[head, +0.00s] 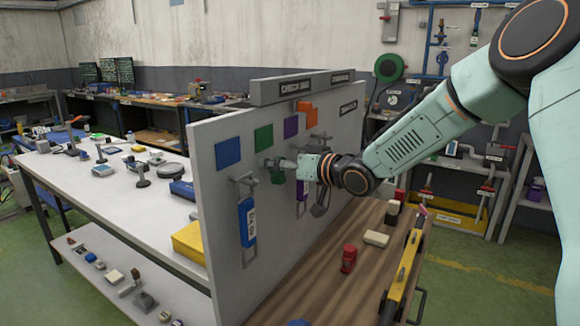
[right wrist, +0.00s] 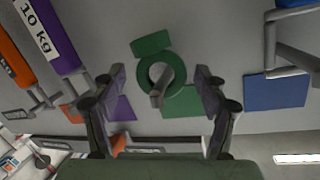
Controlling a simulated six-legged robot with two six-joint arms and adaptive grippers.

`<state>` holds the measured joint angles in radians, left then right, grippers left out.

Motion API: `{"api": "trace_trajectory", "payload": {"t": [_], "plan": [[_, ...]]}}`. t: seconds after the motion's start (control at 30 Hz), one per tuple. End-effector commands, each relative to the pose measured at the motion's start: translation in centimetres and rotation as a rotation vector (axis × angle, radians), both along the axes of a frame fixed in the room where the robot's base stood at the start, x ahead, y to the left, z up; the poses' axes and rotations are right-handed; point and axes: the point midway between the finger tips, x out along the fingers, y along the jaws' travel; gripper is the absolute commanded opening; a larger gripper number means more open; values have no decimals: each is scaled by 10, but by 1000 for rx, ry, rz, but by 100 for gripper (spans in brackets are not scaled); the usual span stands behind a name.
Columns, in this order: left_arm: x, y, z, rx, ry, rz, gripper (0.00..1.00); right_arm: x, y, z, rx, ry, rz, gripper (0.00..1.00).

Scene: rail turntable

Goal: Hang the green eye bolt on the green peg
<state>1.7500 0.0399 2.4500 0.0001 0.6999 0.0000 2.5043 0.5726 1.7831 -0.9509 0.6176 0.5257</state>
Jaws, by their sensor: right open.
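The green eye bolt (right wrist: 151,43) has a ring and a thick block end. In the right wrist view its ring surrounds the grey peg (right wrist: 158,92) by the green square (right wrist: 186,101). In the head view the bolt (head: 277,177) hangs below the green square (head: 264,137), partly hidden by my right gripper (head: 284,164). My right gripper's fingers (right wrist: 160,92) are open on either side of the peg and ring, with visible gaps to both. My left gripper is not in view.
Blue (head: 228,152), purple (head: 291,127) and orange (head: 307,107) squares mark neighbouring positions on the grey panel (head: 222,265). A blue weight (head: 247,222) hangs left of the bolt, and a purple one (head: 302,190) hangs right. A red item (head: 349,258) stands on the wooden bench (head: 330,290).

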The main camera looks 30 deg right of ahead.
Motion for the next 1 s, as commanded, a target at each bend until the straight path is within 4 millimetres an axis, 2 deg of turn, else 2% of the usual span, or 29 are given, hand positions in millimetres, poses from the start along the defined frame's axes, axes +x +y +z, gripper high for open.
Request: {"api": "trace_trajectory", "payload": {"t": [0.3, 0.43, 0.63, 0.9, 1.0], "plan": [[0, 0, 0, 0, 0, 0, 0, -39, -12, 10, 8, -3, 2, 73], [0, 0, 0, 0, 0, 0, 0, -49, -17, 12, 5, -3, -2, 73], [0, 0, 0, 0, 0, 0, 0, -59, -19, 14, 4, -1, 1, 73], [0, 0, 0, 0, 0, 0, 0, -61, -19, 13, -1, 1, 4, 73], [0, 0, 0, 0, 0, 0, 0, -64, -12, -2, -3, 34, 8, 73]]}}
